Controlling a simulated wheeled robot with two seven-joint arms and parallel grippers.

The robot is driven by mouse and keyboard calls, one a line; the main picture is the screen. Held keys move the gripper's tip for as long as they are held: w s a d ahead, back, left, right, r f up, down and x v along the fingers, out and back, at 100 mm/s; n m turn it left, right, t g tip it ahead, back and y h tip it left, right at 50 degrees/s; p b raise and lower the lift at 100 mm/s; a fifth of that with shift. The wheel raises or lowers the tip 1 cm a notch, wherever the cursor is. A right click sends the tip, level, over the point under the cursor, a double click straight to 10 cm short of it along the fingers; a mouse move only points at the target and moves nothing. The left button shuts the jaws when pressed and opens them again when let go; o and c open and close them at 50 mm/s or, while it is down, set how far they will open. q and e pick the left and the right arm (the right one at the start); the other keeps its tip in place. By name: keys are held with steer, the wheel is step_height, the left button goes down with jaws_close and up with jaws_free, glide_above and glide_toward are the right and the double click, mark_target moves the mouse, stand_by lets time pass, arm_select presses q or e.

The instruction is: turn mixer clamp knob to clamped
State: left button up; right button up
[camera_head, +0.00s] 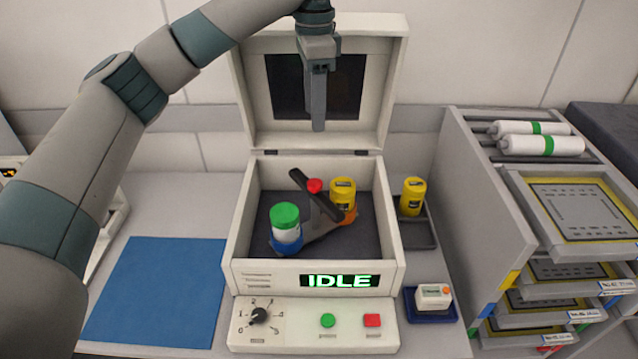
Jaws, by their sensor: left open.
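The mixer (238,225) is a white box with its lid (392,80) raised. In its dark chamber a grey rotor holds a green-lidded white jar (286,222) in a blue cup and a yellow jar (343,194) in an orange cup. A black bar-shaped knob (322,199), apparently the clamp knob, lies slantwise between the jars, with a red round part (314,186) beside it. My left gripper (318,126) is open, pointing down in front of the lid, above and apart from the knob. Its fingers overlap from this angle. My right gripper is out of view.
The front panel has a black dial (258,316), a green button (328,320), a red button (372,320) and an IDLE display (340,281). A blue mat (160,290) lies left. Another yellow jar (412,196) and a trolley (480,190) stand right.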

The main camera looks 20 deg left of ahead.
arm_select(q)
steer(key=p, duration=0.2)
glide_toward(315, 182)
step_height(315, 182, down, 6)
steer(key=shift+f+p, duration=0.15)
steer(key=shift+p, duration=0.6)
steer(key=shift+f, duration=0.75)
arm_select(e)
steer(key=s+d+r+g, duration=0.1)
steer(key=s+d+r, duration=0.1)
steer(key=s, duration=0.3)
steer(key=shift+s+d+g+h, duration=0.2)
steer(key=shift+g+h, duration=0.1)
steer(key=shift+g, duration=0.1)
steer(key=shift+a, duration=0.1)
arm_select(q)
jaws_close()
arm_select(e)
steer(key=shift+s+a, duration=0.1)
